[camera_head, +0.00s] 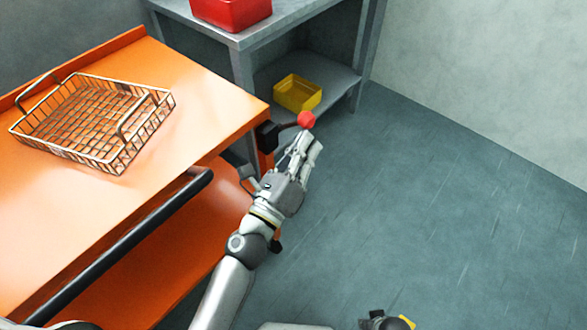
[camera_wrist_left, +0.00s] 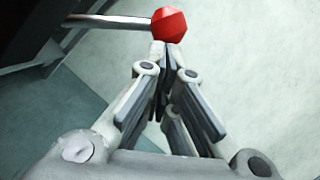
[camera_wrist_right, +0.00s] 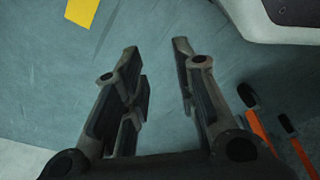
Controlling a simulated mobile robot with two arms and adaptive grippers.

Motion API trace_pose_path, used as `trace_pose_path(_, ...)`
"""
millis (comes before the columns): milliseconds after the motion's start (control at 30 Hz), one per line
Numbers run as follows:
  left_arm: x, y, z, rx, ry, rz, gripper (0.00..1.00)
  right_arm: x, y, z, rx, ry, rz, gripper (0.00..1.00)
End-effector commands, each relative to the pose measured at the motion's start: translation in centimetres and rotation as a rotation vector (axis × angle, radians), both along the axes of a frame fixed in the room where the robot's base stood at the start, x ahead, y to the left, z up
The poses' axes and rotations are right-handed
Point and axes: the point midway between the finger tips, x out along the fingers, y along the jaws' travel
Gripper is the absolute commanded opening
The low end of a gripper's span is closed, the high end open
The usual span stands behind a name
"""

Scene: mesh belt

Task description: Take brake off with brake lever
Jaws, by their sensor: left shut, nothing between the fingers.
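The brake lever has a red knob (camera_head: 306,119) on a thin rod at the corner of the orange cart (camera_head: 215,75). In the left wrist view, the red knob (camera_wrist_left: 169,25) is just beyond the fingertips, with the metal rod (camera_wrist_left: 110,21) running left. My left gripper (camera_head: 303,143) is shut and empty, its tips close below the knob; I cannot tell whether they touch it. My right gripper (camera_wrist_right: 156,48) is open and empty above the floor, away from the lever.
A wire basket (camera_head: 92,121) sits on the cart, which has a black push handle (camera_head: 130,240). Behind stands a grey shelf (camera_head: 335,78) with a red bin (camera_head: 230,12) and a yellow bin (camera_head: 298,93). The floor (camera_head: 440,200) to the right is clear.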

Motion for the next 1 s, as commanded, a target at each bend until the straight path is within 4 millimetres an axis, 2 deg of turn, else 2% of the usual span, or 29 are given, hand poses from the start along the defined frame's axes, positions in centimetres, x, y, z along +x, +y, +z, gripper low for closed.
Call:
trace_pose_path(333,0.1,0.2,0.5,-0.035,0.027,0.001,0.00,-2.0,-0.3,-2.1,-0.002,0.016,0.004,0.27)
trace_pose_path(1000,0.1,0.1,0.3,-0.040,0.029,0.000,0.00,-2.3,-0.4,-2.6,-0.003,0.021,0.005,0.27)
